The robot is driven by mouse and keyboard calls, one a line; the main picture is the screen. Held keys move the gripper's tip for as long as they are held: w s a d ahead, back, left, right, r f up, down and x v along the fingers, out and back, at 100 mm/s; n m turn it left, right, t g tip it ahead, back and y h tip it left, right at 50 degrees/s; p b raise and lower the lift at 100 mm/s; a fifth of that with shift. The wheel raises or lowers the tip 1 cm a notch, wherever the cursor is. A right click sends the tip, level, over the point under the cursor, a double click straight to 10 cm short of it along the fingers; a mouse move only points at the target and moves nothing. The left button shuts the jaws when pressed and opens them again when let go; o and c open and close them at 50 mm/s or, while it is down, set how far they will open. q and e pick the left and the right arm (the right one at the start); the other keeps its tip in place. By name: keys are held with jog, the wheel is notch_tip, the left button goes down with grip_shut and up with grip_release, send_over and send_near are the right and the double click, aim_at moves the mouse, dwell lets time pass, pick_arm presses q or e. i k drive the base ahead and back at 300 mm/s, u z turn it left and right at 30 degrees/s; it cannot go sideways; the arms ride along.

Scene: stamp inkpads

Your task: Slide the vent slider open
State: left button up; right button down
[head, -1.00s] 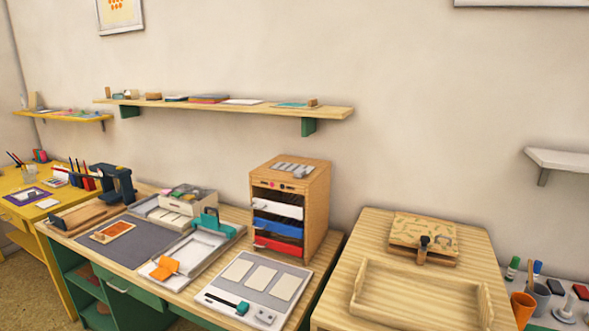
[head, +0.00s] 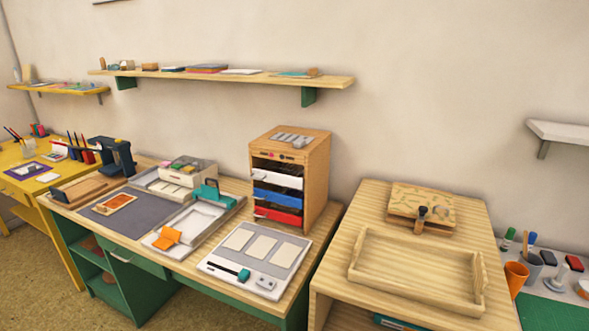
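A wooden cabinet (head: 319,180) with white, blue and red drawers stands at the right of the green desk. A grey slatted piece (head: 292,140) lies on its top and looks like a vent. A white flat panel (head: 222,268) with three pale pads lies in front of the cabinet. It has a teal knob (head: 243,275) at the end of a dark slot, like a slider. I cannot tell for sure which of these is the vent slider, nor whether it is open. Neither of my grippers is in view.
A grey mat (head: 137,215), white trays (head: 200,218) and an orange block (head: 167,237) crowd the desk. A wooden table (head: 362,207) with an empty tray (head: 416,296) stands to the right. Wall shelves hang above. Floor (head: 40,290) shows at the lower left.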

aim_at(299, 141)
jog(key=z, duration=1.2)
jog(key=i, duration=0.75)
jog(key=u, duration=2.4)
